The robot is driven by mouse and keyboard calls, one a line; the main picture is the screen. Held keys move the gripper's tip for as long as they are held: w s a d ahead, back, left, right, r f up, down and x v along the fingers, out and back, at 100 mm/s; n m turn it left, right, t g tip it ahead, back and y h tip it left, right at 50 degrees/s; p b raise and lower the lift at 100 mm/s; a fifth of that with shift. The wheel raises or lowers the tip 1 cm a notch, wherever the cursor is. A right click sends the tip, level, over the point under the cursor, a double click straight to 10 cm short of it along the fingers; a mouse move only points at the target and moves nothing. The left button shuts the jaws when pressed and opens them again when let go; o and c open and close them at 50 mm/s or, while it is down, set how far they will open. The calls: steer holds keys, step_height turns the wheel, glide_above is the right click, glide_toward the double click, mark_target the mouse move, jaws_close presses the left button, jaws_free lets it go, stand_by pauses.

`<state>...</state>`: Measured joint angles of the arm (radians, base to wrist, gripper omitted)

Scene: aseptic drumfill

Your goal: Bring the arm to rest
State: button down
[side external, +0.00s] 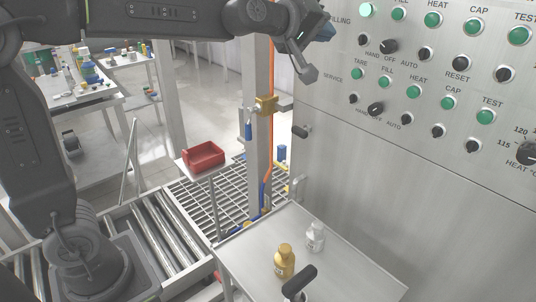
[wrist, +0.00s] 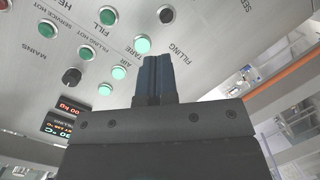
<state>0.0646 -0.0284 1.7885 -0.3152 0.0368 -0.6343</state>
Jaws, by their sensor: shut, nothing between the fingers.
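My gripper (wrist: 154,62) shows in the wrist view with its two blue fingers together, shut and empty. Behind the fingers is the grey control panel (wrist: 190,30), seen turned over, with green lamps and dark knobs. In the side external view the end of my arm is at the top centre, in front of the left edge of the control panel (side external: 400,65). The fingertips are hard to make out there. The fingers look apart from the panel, but the gap cannot be judged.
A red bin (side external: 204,157) sits on a small stand by the orange-lined post. A steel table (side external: 340,265) holds a gold bottle (side external: 285,262) and a white bottle (side external: 315,237). A roller conveyor (side external: 170,235) is at lower left. Space below my raised arm looks open.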

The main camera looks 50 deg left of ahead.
steer(key=s+a+f+m+g, duration=0.1)
steer(key=s+f+m+g, duration=0.2)
steer(key=s+f, duration=0.3)
steer(key=s+a+f+m+g, duration=0.1)
steer(key=s+f+m+g, duration=0.2)
steer(key=s+f, duration=0.4)
steer(key=s+a+f+m+g+y, duration=0.1)
steer(key=s+f+m+g, duration=0.2)
steer(key=s, duration=1.4)
step_height(320, 180, down, 3)
steer(key=shift+a+f+m+g, duration=0.15)
steer(key=shift+m+g, duration=0.25)
steer(key=shift+m, duration=0.1)
